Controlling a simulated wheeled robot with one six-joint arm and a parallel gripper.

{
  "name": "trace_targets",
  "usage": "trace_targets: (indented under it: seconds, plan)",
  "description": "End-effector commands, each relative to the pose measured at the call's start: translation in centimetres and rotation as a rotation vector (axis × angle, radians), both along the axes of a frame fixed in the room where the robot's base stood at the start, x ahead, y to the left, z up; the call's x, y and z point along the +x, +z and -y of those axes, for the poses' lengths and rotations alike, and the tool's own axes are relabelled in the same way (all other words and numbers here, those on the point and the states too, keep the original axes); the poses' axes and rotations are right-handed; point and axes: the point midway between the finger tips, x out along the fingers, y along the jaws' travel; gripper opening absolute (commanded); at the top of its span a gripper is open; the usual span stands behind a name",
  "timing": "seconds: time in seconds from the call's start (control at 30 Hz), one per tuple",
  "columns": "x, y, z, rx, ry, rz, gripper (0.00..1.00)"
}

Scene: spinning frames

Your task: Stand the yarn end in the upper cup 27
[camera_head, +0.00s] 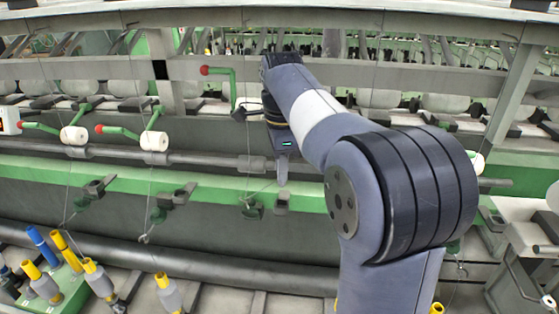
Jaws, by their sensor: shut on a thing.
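My gripper (283,172) hangs from my wrist, pointing down in front of the green rail of the spinning frame. It looks shut, and its fingertips show as one narrow grey shape. The yarn end in it is too fine to make out. A faint thin line runs from near the fingertips toward the lower left. Just below the fingertips is a dark cup-like holder (252,208) on the rail. Similar holders stand on the left (95,188) and in the middle left (172,198). No numbers are readable, so I cannot tell which is cup 27.
White rollers (74,135) on green arms with red knobs stand along the grey bar at left. Yellow-topped bobbins (168,293) stand at the lower left. A long dark roller (160,258) crosses below the rail. My own arm hides much of the right middle.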

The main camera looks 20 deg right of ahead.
Motion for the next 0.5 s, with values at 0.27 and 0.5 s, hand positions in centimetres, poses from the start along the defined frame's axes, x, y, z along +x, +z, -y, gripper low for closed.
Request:
trace_targets:
  seconds: [0.27, 0.5]
  plan:
    - [0.0, -1.5, 0.0, 0.000, 0.000, -0.002, 0.05]
    - [0.0, -3.2, 0.0, 0.000, 0.001, -0.001, 0.05]
